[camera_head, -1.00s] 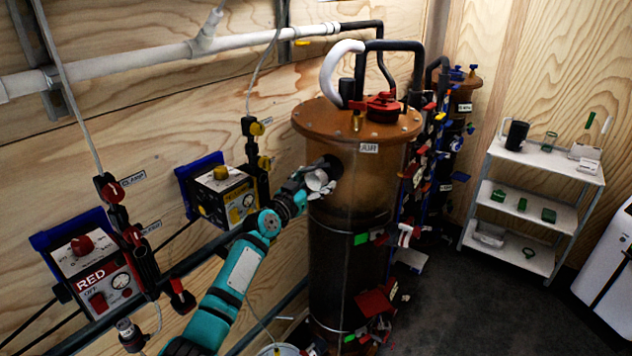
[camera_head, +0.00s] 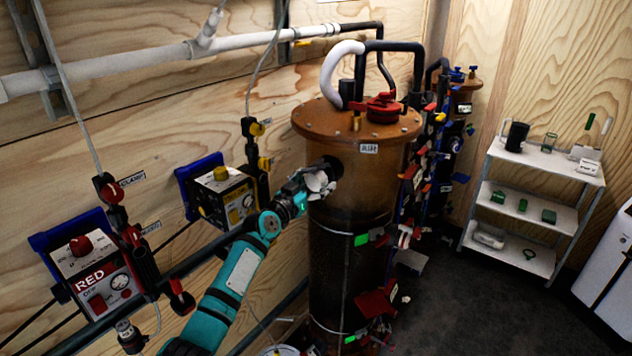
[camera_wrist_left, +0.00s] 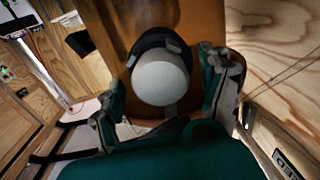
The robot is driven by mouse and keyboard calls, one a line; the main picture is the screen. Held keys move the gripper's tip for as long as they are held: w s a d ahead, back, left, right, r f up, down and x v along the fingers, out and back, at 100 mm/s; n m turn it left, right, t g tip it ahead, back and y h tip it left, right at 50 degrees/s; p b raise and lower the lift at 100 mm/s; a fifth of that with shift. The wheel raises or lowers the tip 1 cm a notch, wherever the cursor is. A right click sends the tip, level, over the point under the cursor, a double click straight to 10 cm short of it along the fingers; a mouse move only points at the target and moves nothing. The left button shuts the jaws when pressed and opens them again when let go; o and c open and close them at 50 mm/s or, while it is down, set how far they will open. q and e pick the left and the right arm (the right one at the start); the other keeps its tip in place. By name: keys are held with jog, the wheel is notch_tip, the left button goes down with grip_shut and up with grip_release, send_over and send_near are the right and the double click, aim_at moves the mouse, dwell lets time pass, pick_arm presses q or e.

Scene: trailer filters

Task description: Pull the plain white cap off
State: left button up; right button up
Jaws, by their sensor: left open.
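The plain white cap (camera_wrist_left: 160,82) shows in the left wrist view as a round white face, set in a dark ring on the brown filter tank (camera_wrist_left: 118,20). In the head view the tank (camera_head: 345,210) stands upright against the wooden wall. My left gripper (camera_head: 320,180) is at the dark port on the tank's upper side, and it mostly hides the cap there. In the left wrist view my left gripper (camera_wrist_left: 165,95) is open, with one finger on each side of the cap. Gaps show between the fingers and the cap. My right gripper is not in view.
A red-labelled control box (camera_head: 92,272) and a yellow-black box (camera_head: 222,195) are on the wall left of the tank. A red valve handle (camera_head: 383,107) is on the tank lid. Pipes and tags crowd the tank's right side. A white shelf (camera_head: 540,165) stands farther right.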

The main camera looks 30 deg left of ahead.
aim_at(313, 183)
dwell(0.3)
pick_arm(q)
jog(key=c, duration=1.6)
jog(key=shift+s, duration=0.15)
jog(key=shift+s+p, duration=0.65)
jog(key=shift+s, duration=0.6)
jog(key=shift+s+p, duration=0.55)
jog(key=shift+s, duration=1.05)
